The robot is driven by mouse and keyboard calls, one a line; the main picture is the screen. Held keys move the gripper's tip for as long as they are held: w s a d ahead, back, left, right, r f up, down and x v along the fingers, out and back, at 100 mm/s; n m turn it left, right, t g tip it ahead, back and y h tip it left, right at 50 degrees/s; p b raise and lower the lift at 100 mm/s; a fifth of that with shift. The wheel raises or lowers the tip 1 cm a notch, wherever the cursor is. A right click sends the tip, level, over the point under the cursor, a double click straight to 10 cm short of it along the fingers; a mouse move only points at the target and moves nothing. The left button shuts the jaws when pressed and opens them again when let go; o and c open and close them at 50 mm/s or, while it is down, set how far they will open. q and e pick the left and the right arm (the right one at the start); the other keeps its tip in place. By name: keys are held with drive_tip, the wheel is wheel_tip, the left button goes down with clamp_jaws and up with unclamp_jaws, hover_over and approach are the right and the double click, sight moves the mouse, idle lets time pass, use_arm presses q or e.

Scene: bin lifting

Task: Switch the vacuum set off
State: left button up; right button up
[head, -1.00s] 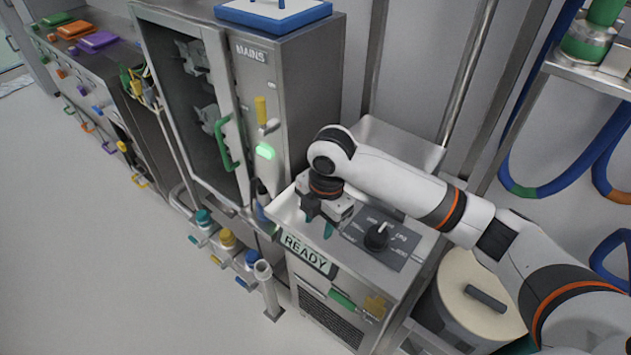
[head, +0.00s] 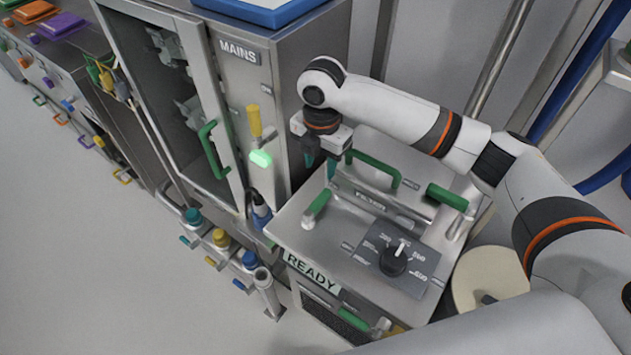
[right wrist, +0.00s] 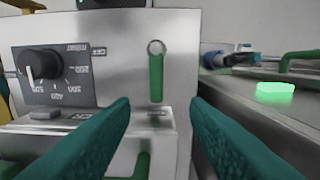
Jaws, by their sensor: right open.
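The vacuum set (head: 300,232) is a steel box with a READY plate (head: 312,272) on its front edge. Its top bears a black dial (head: 393,261) with a white pointer and a green-handled lever (head: 317,204) at the left. The dial (right wrist: 40,66) and what looks like that lever (right wrist: 156,78) also show in the right wrist view. My right gripper (head: 323,166) is above the set's back left, beyond the lever. In the right wrist view its teal fingers (right wrist: 160,128) are apart and empty, with the lever ahead between them, not touched. My left gripper is not in view.
Behind the lever stand a FILTER block (head: 370,197) with a green handle and another green grip (head: 447,197). The MAINS cabinet (head: 285,95), with a yellow lever (head: 254,121) and lit green lamp (head: 261,158), rises close at left. Floor is free at lower left.

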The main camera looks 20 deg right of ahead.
drive_tip(key=p, duration=0.1)
hover_over(321, 198)
drive_tip(key=f, duration=0.5)
drive_tip(key=shift+s+f, duration=0.2)
drive_tip(key=shift+f, duration=0.2)
drive_tip(key=f, duration=0.4)
drive_tip(key=shift+w+f, duration=0.25)
drive_tip(key=shift+f, duration=0.4)
drive_tip(key=shift+c, duration=0.9)
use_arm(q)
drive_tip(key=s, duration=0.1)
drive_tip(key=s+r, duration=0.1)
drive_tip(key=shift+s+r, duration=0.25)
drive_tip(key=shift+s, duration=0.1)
use_arm(e)
clamp_jaws()
